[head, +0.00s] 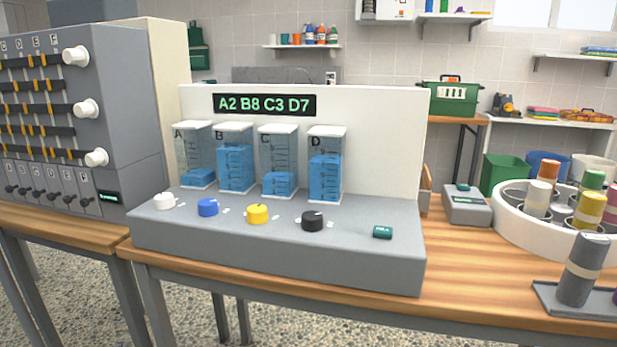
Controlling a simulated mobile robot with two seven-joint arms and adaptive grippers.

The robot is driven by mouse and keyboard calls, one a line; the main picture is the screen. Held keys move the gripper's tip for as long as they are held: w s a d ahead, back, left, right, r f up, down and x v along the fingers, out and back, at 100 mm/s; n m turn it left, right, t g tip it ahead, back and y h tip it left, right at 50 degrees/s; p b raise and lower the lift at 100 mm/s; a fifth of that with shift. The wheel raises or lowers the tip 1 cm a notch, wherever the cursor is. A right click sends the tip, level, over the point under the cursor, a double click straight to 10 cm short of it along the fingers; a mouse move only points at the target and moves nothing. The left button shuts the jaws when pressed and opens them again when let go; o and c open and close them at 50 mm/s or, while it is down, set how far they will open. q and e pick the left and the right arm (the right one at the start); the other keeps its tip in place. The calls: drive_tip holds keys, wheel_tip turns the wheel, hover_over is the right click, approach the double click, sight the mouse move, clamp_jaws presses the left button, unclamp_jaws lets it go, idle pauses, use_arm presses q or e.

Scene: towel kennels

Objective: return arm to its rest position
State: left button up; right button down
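Neither of my grippers nor my arms shows in the head view. A grey console (285,250) with a white back panel (385,150) stands on the wooden table in the middle. Its display (264,104) reads "A2 B8 C3 D7". Tank A (197,178) and tank C (279,182) hold a low level of blue. Tank B (235,168) and tank D (325,178) are fuller. A white knob (164,201), blue knob (208,207), yellow knob (257,214) and black knob (312,221) line the front, with a green button (382,232) to their right.
A grey slider cabinet (120,110) stands at left. At right are a small grey box (466,205), a white round carousel (515,225) with several bottles, and a grey cylinder (582,270) on a dark base. Bare tabletop (460,270) shows between console and cylinder.

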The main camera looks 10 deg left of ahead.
use_arm(q)
drive_tip(key=s+d+f+n+g+y, duration=0.2)
drive_tip(key=s+d+f+n+g, duration=0.1)
drive_tip(key=s+f+n+g, duration=0.9)
drive_tip(key=s+d+f+n+t+h, duration=0.1)
drive_tip(key=s+d+f+h, duration=0.1)
drive_tip(key=d, duration=0.7)
drive_tip(key=s+d+f+n+t+h, duration=0.1)
drive_tip(key=s+d+f, duration=0.3)
drive_tip(key=d, duration=0.6)
drive_tip(key=shift+f+h, duration=0.35)
drive_tip(key=shift+h, duration=0.15)
